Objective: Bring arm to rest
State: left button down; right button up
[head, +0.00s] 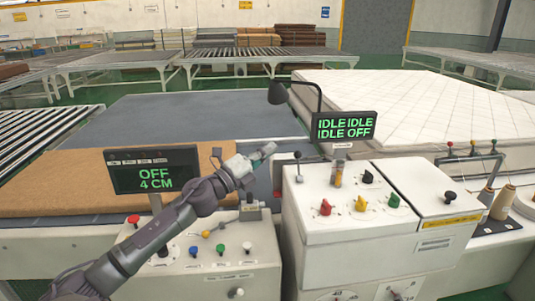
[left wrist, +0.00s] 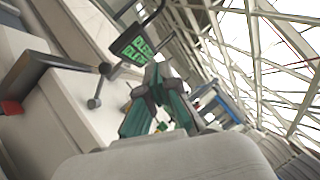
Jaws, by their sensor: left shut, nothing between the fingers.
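My left arm (head: 165,225) reaches up from the lower left in the head view. My left gripper (head: 268,148) is at its end, raised above the gap between the left control box (head: 215,270) and the right control box (head: 340,215). It is shut and empty, and touches nothing that I can see. In the left wrist view the shut fingers (left wrist: 160,78) point towards a tilted green-lettered display (left wrist: 135,42). My right gripper does not show in either view.
A display reading OFF 4 CM (head: 154,171) stands left of the gripper, and one reading IDLE (head: 345,125) stands to its right. A brown mat (head: 60,180) lies behind the left box. A white quilted mattress (head: 420,100) lies at the back right.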

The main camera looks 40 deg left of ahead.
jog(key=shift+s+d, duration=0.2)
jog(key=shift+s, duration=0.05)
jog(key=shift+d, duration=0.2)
